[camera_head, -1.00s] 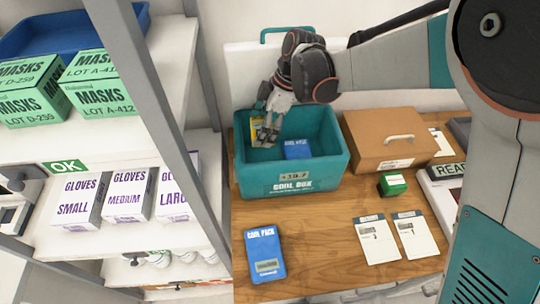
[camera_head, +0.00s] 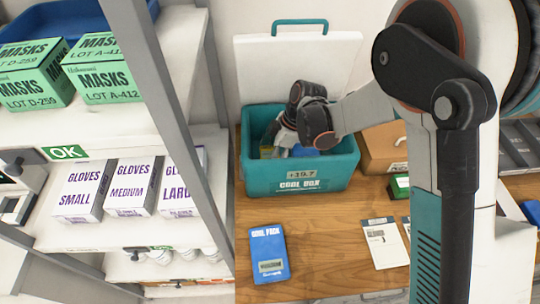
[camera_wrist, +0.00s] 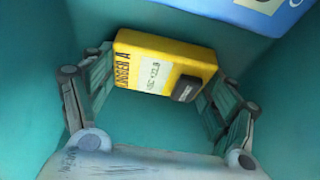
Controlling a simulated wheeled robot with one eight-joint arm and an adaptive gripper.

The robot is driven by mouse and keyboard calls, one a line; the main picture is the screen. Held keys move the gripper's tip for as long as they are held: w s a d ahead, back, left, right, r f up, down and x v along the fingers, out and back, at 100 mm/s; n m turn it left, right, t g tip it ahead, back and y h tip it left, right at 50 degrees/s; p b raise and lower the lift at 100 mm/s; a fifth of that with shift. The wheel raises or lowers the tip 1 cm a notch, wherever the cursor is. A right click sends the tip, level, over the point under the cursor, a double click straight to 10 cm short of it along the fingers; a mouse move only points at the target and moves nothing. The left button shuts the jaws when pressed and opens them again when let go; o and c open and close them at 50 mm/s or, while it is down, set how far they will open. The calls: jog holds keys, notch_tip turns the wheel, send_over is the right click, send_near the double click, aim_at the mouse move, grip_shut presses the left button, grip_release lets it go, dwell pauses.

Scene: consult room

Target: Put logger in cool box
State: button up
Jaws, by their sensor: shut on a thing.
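The teal cool box (camera_head: 340,178) stands open on the wooden table, its lid (camera_head: 290,62) upright behind it. My gripper (camera_head: 283,148) reaches down inside the box near its left side. In the wrist view my gripper (camera_wrist: 155,95) is shut on the yellow logger (camera_wrist: 165,65), with a finger at each end of it. The logger carries a white label and a dark knob. Teal walls surround it. A blue pack (camera_wrist: 265,12) lies in the box beside it. Whether the logger touches the box floor I cannot tell.
A blue cool pack (camera_head: 267,254) lies on the table in front of the box. A brown case (camera_head: 385,150), a green box (camera_head: 399,187) and paper cards (camera_head: 383,243) are to the right. A shelf with glove boxes (camera_head: 130,188) and mask boxes (camera_head: 105,68) stands at left.

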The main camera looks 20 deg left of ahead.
jog(key=shift+r, duration=0.1)
jog(key=shift+f, duration=0.25)
jog(key=o, duration=1.3)
jog(key=shift+r, duration=0.1)
jog(key=shift+r, duration=0.1)
jog(key=p+v, duration=0.2)
jog(key=v, duration=1)
